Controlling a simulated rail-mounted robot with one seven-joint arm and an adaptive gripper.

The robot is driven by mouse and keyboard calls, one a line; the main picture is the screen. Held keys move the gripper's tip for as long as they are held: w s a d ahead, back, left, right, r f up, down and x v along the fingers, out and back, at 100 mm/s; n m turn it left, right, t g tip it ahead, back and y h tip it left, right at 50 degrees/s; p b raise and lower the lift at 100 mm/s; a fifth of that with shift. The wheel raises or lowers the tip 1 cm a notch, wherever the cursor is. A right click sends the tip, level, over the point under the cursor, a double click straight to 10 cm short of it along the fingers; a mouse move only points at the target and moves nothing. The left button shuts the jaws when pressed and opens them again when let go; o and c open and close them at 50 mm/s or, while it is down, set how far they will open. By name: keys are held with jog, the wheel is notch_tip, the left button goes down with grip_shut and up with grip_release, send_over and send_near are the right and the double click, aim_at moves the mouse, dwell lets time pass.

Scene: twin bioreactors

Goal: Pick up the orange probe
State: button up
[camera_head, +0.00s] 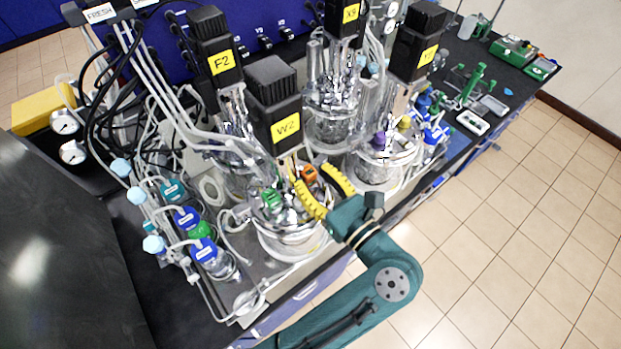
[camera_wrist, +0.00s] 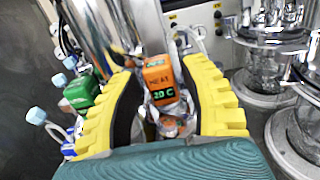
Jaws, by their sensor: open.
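The orange probe (camera_head: 309,173) stands on the lid of the near bioreactor, in front of the W2 motor. In the wrist view the orange probe (camera_wrist: 159,80) has a block-shaped head with a lit display reading HEAT and about 20 C. My gripper (camera_head: 324,188) is open, its yellow ribbed fingers over the near bioreactor's lid. In the wrist view my gripper (camera_wrist: 160,95) has one finger on each side of the orange head, with visible gaps. The probe's lower part is partly hidden among the metal fittings.
A green probe (camera_head: 272,198) stands left of the orange one on the same lid. The W2 motor (camera_head: 275,105) rises close behind. Blue- and green-capped bottles (camera_head: 202,249) and tubing crowd the left. A second bioreactor (camera_head: 385,160) stands to the right. The floor side is clear.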

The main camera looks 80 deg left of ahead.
jog(key=shift+s, duration=0.1)
jog(key=shift+c, duration=0.4)
jog(key=shift+a, duration=0.1)
jog(key=c, duration=0.6)
grip_shut()
jog(key=shift+r, duration=0.1)
